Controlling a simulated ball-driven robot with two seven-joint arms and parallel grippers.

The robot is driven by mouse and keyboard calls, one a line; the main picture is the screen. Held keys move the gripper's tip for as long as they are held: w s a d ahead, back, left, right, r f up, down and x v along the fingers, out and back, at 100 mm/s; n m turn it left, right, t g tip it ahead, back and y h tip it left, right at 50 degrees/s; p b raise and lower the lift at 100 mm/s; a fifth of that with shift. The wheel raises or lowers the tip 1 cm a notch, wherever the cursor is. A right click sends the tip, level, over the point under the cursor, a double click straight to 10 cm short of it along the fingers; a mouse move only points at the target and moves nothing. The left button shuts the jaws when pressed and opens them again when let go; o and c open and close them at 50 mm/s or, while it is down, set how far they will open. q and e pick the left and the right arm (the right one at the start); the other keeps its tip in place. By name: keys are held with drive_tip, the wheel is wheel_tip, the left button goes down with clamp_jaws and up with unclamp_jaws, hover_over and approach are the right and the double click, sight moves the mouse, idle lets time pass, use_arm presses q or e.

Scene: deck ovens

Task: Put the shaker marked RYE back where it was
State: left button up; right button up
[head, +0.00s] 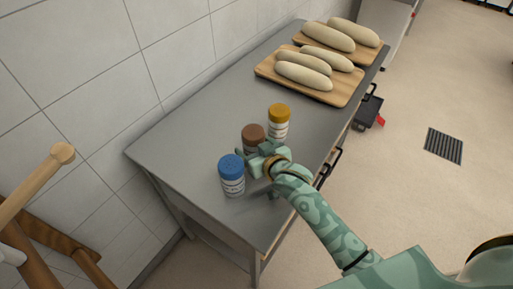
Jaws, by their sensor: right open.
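Three shakers stand upright on the grey table (175,142): one with a blue cap (232,175), one with a brown cap (253,135) and one with a yellow cap (279,122). They form a rough row, blue nearest and yellow farthest. Their labels are too small to read, so I cannot tell which is marked RYE. My right gripper (254,152) is open at the brown-capped shaker and hides its lower part. I cannot tell whether the fingers touch it. My left gripper is not in view.
Wooden boards (343,97) with several pale loaves (303,76) lie at the table's far end. A tiled wall (180,50) runs along the table's left side. The table is clear left of the shakers. A wooden rack (50,235) stands at the lower left.

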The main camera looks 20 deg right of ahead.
drive_tip(key=p+v, duration=0.3)
drive_tip(key=v, duration=0.9)
drive_tip(key=shift+r, duration=0.2)
drive_tip(key=shift+f, duration=0.1)
